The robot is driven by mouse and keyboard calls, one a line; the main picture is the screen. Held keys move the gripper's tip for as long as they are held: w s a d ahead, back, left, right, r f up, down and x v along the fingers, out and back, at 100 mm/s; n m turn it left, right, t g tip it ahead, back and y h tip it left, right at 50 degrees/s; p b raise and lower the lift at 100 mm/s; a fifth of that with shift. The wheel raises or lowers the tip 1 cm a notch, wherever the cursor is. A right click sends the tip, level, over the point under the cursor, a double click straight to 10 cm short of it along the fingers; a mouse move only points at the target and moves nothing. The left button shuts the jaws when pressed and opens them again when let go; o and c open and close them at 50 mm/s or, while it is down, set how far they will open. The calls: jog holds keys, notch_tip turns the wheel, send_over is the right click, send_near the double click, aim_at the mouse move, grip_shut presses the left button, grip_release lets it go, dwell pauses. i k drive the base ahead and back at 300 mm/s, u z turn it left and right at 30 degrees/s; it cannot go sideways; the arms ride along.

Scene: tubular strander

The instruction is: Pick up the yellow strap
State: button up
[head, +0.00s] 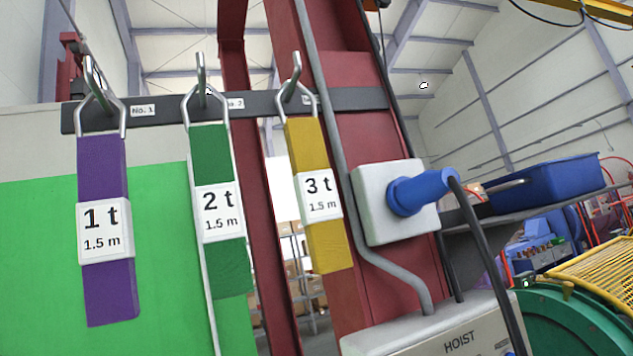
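The yellow strap (329,258) hangs by a metal loop from the rightmost hook of a dark rail, in front of the red steel column. It carries a white tag reading "3 t 1.5 m". To its left hang a green strap (210,150) tagged "2 t 1.5 m" and a purple strap (110,295) tagged "1 t 1.5 m", each on its own hook. My gripper does not show in the head view.
A white socket box with a blue plug (415,192) sits on the column just right of the yellow strap. Below is a box marked HOIST (400,340). A grey conduit (343,170) runs close beside the strap. A blue bin (560,180) stands on a shelf at right.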

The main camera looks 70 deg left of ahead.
aim_at(315, 188)
jog(key=u, duration=2.25)
jog(key=k, duration=1.2)
jog(key=z, duration=1.05)
jog(key=i, duration=1)
jog(key=u, duration=0.05)
